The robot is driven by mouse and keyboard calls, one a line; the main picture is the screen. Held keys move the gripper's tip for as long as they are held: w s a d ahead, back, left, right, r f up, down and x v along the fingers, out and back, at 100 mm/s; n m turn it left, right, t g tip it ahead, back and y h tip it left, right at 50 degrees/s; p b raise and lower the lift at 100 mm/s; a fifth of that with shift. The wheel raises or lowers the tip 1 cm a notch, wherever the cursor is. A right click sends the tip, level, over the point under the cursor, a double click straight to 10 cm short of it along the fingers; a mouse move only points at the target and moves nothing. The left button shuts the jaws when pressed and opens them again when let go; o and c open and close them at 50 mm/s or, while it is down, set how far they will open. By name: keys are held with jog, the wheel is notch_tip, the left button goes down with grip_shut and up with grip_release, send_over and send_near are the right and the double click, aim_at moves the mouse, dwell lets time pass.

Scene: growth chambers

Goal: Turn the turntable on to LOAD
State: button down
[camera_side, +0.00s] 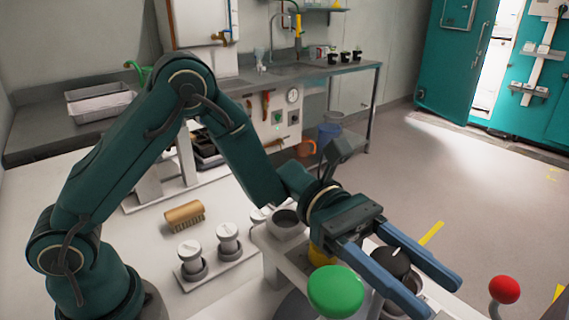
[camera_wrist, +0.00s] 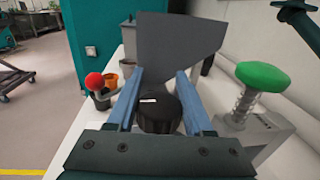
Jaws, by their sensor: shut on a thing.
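A round black knob (camera_side: 393,263) with a white pointer line sits between the two blue fingers of my gripper (camera_side: 438,298). In the wrist view the knob (camera_wrist: 160,115) fills the gap between the fingers (camera_wrist: 160,73), and its white line lies nearly crosswise at the far side of its top. My gripper is shut on the knob, with the fingertips reaching past it. No LOAD mark is readable in either view, and I cannot make out the turntable itself. The fingers hide part of the knob's surround.
A green mushroom button (camera_side: 336,291) stands close beside the fingers, on a spring in the wrist view (camera_wrist: 262,76). A red ball-topped lever (camera_side: 505,290) is on the other side. A grey panel (camera_wrist: 180,42) rises beyond the fingertips.

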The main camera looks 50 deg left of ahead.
aim_at(378, 246)
jog(key=shift+s+m+g, duration=0.15)
jog(key=shift+m+g, duration=0.45)
jog(key=shift+g, duration=0.4)
jog(key=shift+c, duration=1.5)
grip_release()
jog(key=shift+v, duration=2.6)
jog(key=shift+r, duration=0.15)
